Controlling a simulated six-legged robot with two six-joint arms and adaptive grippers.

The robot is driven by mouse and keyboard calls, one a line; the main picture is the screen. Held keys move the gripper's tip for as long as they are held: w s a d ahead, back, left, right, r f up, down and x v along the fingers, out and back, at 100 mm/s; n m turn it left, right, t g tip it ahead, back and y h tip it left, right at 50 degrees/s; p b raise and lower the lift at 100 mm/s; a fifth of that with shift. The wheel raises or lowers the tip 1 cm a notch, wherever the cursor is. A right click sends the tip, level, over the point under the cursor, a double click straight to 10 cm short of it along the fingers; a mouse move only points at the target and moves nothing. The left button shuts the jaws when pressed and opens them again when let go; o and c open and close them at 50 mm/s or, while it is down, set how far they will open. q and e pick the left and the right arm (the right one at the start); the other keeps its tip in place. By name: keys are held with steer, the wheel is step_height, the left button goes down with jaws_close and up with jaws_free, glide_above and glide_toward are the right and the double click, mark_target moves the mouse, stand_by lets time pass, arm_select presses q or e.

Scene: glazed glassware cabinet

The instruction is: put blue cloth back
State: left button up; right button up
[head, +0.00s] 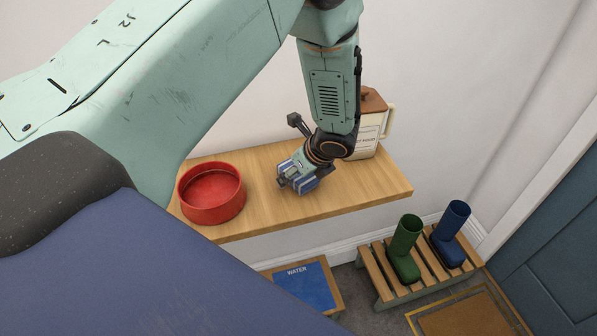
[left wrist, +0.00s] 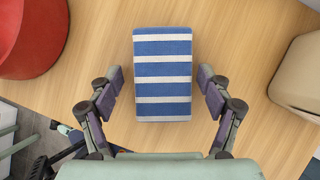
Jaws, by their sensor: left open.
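The blue cloth (left wrist: 162,72) is a folded rectangle with blue and white stripes. It lies flat on the wooden shelf (head: 365,188). In the head view the cloth (head: 309,184) is partly hidden by my left gripper (head: 296,178). In the left wrist view my left gripper (left wrist: 160,84) is open, with one finger on each side of the cloth and a gap on both sides. It holds nothing. My right gripper is not in view.
A red round bowl (head: 212,192) stands left of the cloth. A cream jug with a brown lid (head: 370,135) stands right, against the wall. Below are a blue WATER panel (head: 307,287) in a wooden frame and a slatted rack with green (head: 405,248) and blue boots (head: 450,235).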

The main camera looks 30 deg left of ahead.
arm_select(q)
steer(key=shift+w, duration=0.1)
steer(key=shift+w+r, duration=0.1)
steer(key=p+v, duration=0.3)
steer(key=v, duration=0.9)
steer(key=shift+s, duration=0.25)
steer(key=shift+o, duration=0.3)
